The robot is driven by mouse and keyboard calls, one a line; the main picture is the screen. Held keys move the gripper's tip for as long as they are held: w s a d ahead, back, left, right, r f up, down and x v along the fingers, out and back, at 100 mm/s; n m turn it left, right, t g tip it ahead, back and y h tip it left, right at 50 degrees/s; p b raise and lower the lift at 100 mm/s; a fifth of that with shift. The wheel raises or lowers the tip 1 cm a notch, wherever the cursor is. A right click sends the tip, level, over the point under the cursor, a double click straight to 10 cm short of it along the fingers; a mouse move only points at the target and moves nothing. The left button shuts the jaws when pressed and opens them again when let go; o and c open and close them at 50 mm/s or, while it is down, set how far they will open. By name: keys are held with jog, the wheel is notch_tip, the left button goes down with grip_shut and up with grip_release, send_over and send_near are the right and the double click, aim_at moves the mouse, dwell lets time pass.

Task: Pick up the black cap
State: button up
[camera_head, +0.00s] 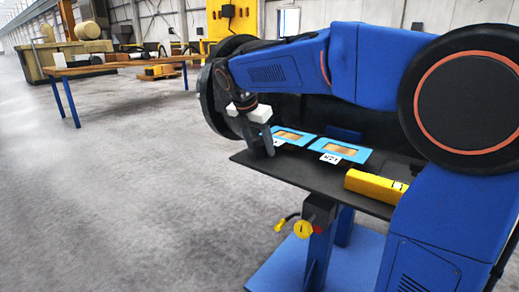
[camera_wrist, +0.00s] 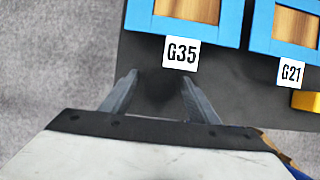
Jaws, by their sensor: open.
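I cannot make out a black cap clearly in either view. In the wrist view, a blurred darker patch (camera_wrist: 160,86) lies on the dark tabletop between my fingers; I cannot tell whether it is a cap or a shadow. My gripper (camera_head: 260,146) is open over the left end of the dark table, in front of the blue frame labelled G35. In the wrist view, the two grey fingers of my gripper (camera_wrist: 158,78) stand apart with nothing visibly held.
The blue frame labelled G35 (camera_wrist: 230,28) and the blue frame labelled G21 (camera_wrist: 262,30) have brown insides. A yellow block (camera_head: 375,187) lies on the dark table (camera_head: 300,176). A brown table (camera_head: 110,65) stands far back left. Open grey floor lies left.

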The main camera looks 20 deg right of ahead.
aim_at(262, 142)
jog(key=shift+c, duration=0.6)
jog(key=c, duration=0.9)
notch_tip(262, 142, up, 10)
jog(key=shift+f, duration=3.2)
